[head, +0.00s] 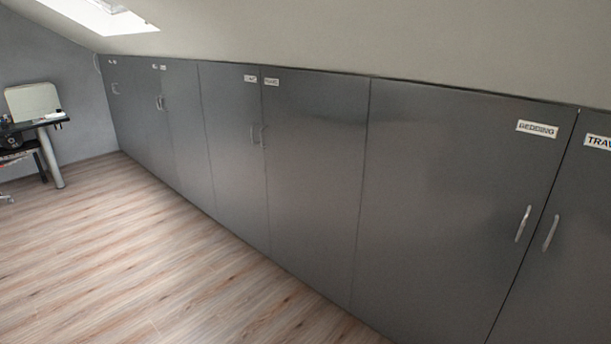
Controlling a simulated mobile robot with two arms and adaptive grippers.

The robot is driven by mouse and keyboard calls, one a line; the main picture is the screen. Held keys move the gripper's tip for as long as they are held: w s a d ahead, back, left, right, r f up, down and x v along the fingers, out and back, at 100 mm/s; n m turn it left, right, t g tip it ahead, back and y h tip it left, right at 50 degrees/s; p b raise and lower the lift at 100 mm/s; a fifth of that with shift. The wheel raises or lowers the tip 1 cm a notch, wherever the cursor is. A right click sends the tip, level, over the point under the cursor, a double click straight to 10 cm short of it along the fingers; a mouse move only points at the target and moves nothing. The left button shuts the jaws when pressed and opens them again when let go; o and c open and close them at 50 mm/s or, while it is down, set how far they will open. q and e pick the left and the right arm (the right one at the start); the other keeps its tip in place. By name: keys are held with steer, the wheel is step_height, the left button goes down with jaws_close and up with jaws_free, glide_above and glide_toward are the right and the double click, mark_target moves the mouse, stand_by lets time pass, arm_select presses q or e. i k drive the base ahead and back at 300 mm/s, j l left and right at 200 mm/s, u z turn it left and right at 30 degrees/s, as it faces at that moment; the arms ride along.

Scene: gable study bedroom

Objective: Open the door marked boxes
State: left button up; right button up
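A row of dark grey cupboard doors runs along the low wall under the slope, and all look shut. The nearest labels read BEDDING (537,129) and, cut off by the right edge, TRAV (598,141). The bedding door (440,210) has an upright silver handle (523,224) at its right edge. The door beside it has a handle (551,233) at its left edge. Farther left are a pair of labels (250,78) with two handles (262,136) below, and more small labels (159,67). I cannot read these, so I cannot tell which door is marked boxes. Neither gripper is in view.
The wood floor (130,250) in front of the doors is clear. A desk (35,124) with a metal leg and dark items stands at the far left, with a pale panel (33,101) behind it. The sloped ceiling (350,35) comes down low above the doors.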

mark_target(315, 127)
steer(key=i+j+z, duration=0.15)
steer(key=i+j, duration=0.2)
steer(key=i, duration=0.25)
steer(key=i+j+z, duration=0.15)
steer(key=i+j, duration=0.25)
steer(key=i, duration=0.2)
